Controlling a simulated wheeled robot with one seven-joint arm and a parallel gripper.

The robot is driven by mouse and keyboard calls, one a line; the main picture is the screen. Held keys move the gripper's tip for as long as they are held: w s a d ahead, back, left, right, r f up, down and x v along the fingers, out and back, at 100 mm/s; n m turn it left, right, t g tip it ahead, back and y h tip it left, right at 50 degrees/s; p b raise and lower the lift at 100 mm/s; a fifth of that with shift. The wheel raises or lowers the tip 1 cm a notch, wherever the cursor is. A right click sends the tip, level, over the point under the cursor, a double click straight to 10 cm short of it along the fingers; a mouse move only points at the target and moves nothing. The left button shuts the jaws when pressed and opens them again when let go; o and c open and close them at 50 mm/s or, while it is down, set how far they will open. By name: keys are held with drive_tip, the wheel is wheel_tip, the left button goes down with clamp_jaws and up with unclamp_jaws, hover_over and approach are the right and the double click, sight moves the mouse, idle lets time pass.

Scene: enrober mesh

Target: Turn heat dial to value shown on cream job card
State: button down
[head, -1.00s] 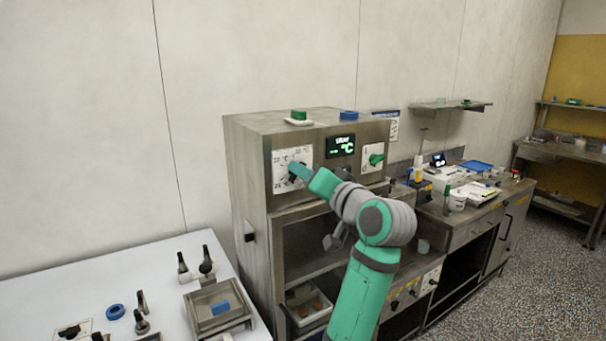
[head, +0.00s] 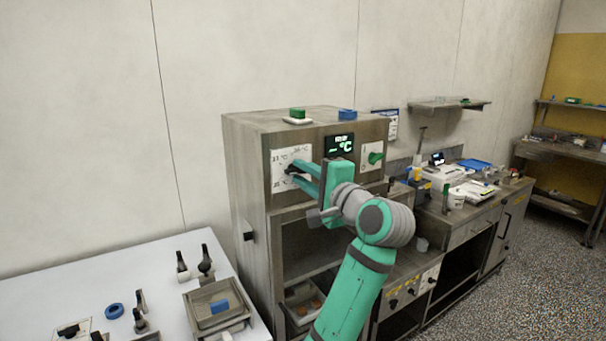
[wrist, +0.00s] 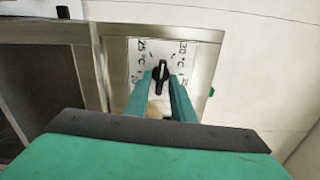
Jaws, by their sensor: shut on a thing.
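The heat dial is a black knob (wrist: 160,72) on a white plate (wrist: 196,66) with °C marks. In the wrist view it stands nearly upright, its light line between the 25 and 30 marks. In the head view the plate (head: 277,182) is on the upper left front of a steel cabinet. My gripper (wrist: 161,88) has one green finger on each side of the knob and is shut on it. In the head view my gripper (head: 296,171) partly covers the plate. I cannot make out a cream job card.
A display (head: 339,146) with green characters and a green knob (head: 375,158) are right of the dial. Green (head: 297,113) and blue (head: 347,114) blocks sit on the cabinet top. A white table (head: 60,285) with loose parts stands at left.

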drive_tip(key=m, duration=0.4)
drive_tip(key=shift+f+m, duration=0.2)
drive_tip(key=shift+m, duration=0.1)
idle(0.5)
drive_tip(key=c, duration=1.8)
unclamp_jaws()
drive_tip(key=shift+c, duration=0.2)
drive_tip(key=v, duration=1)
drive_tip(key=shift+s+d, duration=0.2)
drive_tip(key=shift+s, duration=0.15)
